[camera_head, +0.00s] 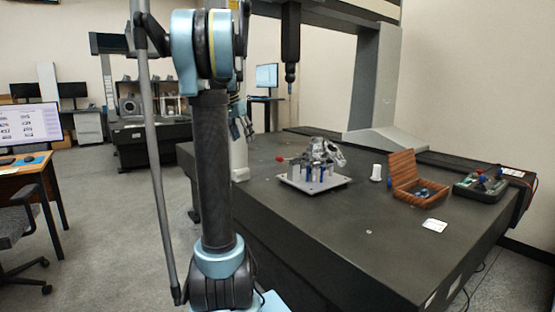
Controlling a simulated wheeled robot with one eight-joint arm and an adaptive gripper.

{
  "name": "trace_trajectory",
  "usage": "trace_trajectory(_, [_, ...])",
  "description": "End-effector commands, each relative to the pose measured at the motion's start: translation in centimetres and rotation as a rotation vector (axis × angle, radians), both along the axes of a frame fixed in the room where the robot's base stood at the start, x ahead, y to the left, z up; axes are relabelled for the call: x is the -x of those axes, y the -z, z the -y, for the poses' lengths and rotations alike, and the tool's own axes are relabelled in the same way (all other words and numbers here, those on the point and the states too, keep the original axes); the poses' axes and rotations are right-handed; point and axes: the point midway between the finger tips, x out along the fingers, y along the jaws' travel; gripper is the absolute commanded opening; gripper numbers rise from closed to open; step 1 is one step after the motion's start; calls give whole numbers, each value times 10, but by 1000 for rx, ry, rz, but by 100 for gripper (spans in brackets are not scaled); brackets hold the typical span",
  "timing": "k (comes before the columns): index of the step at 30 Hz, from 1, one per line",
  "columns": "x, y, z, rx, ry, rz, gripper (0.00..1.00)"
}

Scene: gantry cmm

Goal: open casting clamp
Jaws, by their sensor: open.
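A shiny metal casting (322,152) sits on a light square fixture plate (332,184) on the dark granite table. A red knob (280,158) sticks out at the left of the casting and looks like the end of a clamp handle. Small blue posts stand under the casting. The clamp's exact position is too small to tell. My gripper (241,128) is partly hidden behind my arm, left of the casting and apart from it. It is open, with nothing visible in it.
A white cylinder (376,173), an open wooden box (404,189), a white card (435,225) and a control box (481,186) stand right of the fixture. The measuring machine's probe column (290,45) hangs behind it. The table's front middle is mostly clear.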

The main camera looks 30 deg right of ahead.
Motion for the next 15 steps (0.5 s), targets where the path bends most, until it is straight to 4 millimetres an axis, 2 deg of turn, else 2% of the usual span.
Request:
trace_trajectory(1, [-12, -4, 19, 6, 42, 5, 55])
trace_trajectory(3, [-26, -9, 45, 15, 102, 13, 55])
trace_trajectory(9, [-57, -15, 112, 38, 258, 37, 55])
trace_trajectory(15, [-72, -16, 154, 55, 353, 52, 55])
